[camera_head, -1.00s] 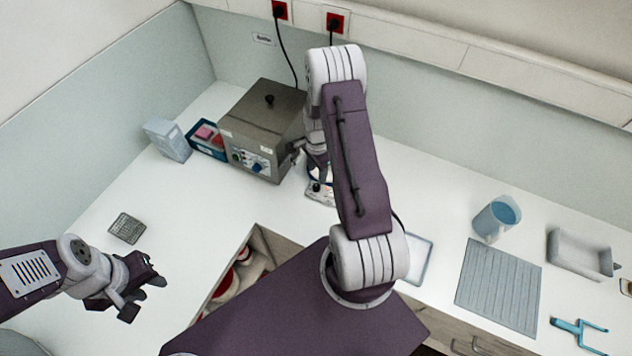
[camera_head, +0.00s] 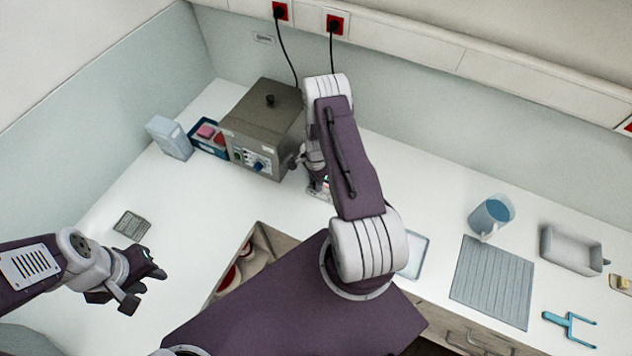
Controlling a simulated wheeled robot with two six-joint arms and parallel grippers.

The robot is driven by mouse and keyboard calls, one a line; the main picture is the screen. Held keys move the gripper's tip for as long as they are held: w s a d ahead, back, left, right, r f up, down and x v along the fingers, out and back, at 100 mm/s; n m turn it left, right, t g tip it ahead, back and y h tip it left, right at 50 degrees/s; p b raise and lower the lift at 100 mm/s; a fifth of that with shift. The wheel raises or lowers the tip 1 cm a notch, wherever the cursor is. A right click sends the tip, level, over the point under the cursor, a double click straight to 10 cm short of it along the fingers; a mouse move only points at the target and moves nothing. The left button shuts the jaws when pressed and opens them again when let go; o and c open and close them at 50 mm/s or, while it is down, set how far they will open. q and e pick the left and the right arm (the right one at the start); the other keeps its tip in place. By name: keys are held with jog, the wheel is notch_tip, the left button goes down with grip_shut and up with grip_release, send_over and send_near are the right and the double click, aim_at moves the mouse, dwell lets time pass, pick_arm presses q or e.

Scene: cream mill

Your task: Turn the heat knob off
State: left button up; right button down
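A grey metal box (camera_head: 252,128) with a black lid knob stands on the counter near the back corner. Its front panel carries a blue knob (camera_head: 258,167) and smaller controls; the knob's setting is too small to read. My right gripper (camera_head: 296,163) is beside the right end of the box's front, close to the panel and right of the blue knob. Its fingers are small and partly hidden by my arm, so I cannot tell whether they are apart. My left gripper (camera_head: 146,285) is over the left front of the counter, away from the box, with its dark fingers spread and nothing between them.
A blue tray with pink items (camera_head: 208,135) and a pale box (camera_head: 169,137) stand left of the metal box. An open drawer (camera_head: 262,250) is in front. A blue jug (camera_head: 491,216), grey mat (camera_head: 492,282) and tray (camera_head: 572,250) are at right.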

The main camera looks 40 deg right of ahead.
jog(key=n+b, duration=0.3)
jog(key=shift+d+f, duration=0.1)
jog(key=shift+f, duration=0.05)
jog(key=n+b, duration=0.2)
jog(key=n, duration=0.2)
jog(key=n+b, duration=0.2)
jog(key=n, duration=0.2)
jog(key=shift+b, duration=0.3)
jog(key=shift+w+d+r+n+b, duration=0.1)
jog(key=shift+n+b, duration=0.2)
jog(key=shift+n, duration=0.55)
jog(key=shift+r+n+b, duration=0.1)
jog(key=shift+n+b, duration=0.2)
jog(key=shift+n, duration=0.55)
jog(key=shift+r+n, duration=0.1)
jog(key=shift+n, duration=0.2)
jog(key=c, duration=1.2)
grip_release()
